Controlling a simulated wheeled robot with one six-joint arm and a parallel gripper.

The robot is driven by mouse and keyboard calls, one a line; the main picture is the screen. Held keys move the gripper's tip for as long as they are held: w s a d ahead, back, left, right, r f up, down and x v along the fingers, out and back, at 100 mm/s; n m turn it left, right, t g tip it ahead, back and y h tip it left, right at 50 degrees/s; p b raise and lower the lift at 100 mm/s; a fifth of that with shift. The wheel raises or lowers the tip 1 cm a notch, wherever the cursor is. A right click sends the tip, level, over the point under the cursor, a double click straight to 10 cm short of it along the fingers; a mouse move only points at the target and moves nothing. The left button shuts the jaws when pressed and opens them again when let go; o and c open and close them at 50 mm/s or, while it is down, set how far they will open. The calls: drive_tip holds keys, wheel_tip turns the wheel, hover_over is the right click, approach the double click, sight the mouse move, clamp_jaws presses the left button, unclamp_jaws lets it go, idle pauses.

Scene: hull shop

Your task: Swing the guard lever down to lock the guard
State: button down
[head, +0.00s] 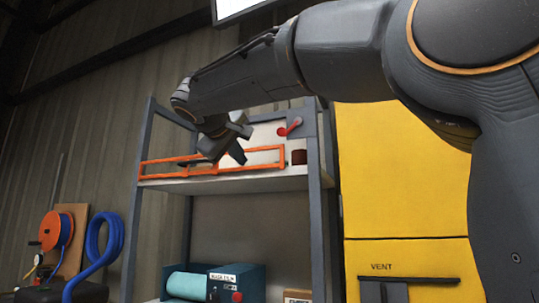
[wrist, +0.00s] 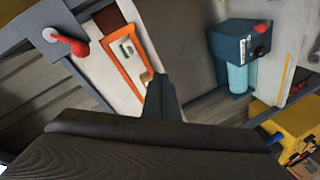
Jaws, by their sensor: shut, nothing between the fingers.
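The guard lever (head: 289,127) is red with a round knob. It sits on a grey plate at the upper right of the shelf bay and points left, its knob slightly lower than its pivot. In the wrist view the lever (wrist: 68,43) is at the upper left, clear of my fingers. An orange frame (head: 265,167), apparently the guard, runs along the shelf front; it also shows in the wrist view (wrist: 118,62). My gripper (head: 238,154) is shut and empty, in front of the frame and left of the lever. It hides part of the frame.
A grey shelf post (head: 315,190) stands right of the lever, beside a yellow cabinet (head: 405,180). A dark red cylinder (head: 299,157) is below the lever. A blue machine (head: 240,283) with a teal roll (head: 187,285) is on the lower shelf. Blue hose (head: 96,250) hangs left.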

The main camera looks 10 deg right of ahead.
drive_tip(key=s+d+r+m+t+h+b, duration=0.1)
drive_tip(key=s+r, duration=0.2)
drive_tip(key=r, duration=0.4)
drive_tip(key=s+r+m+t+h+b, duration=0.1)
drive_tip(key=s+r+h, duration=0.15)
drive_tip(key=r, duration=0.35)
drive_tip(key=w+d+f+p, duration=0.1)
drive_tip(key=w+d+p, duration=0.2)
drive_tip(key=w+d, duration=0.4)
drive_tip(key=shift+w+d+f+y, duration=0.25)
drive_tip(key=shift+d+y, duration=0.2)
drive_tip(key=shift+d, duration=0.25)
